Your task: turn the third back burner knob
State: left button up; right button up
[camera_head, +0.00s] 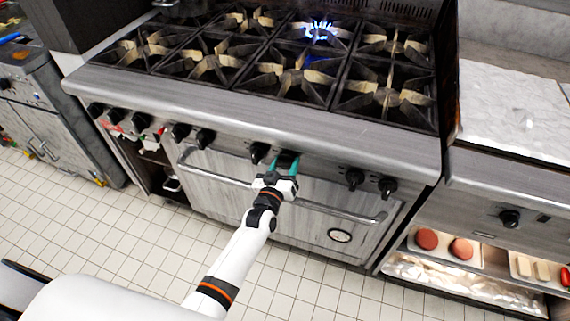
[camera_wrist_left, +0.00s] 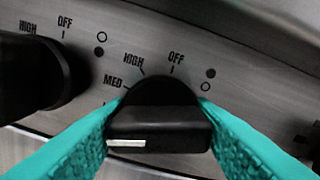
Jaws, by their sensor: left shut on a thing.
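The steel stove (camera_head: 330,132) has a row of black knobs along its front panel. My left gripper (camera_head: 281,165) is shut on one black burner knob (camera_head: 288,157) near the middle of that row. In the left wrist view the knob (camera_wrist_left: 158,122) sits between my two teal fingertips (camera_wrist_left: 158,130), one on each side. Its white mark lies at the lower left, turned away from the OFF label above. A blue flame (camera_head: 319,30) burns on a back burner right of the middle. My right gripper is not in view.
A neighbouring knob (camera_head: 259,152) stands close to the left of the held knob, and it also shows in the left wrist view (camera_wrist_left: 30,75). Two knobs (camera_head: 371,183) sit further right. The oven door handle (camera_head: 345,213) runs below. Tiled floor is open in front.

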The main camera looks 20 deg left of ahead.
pick_arm(q)
jog(key=shift+n, duration=0.6)
jog(key=o, duration=0.9)
jog(key=s, duration=1.2)
jog(key=shift+a, duration=0.2)
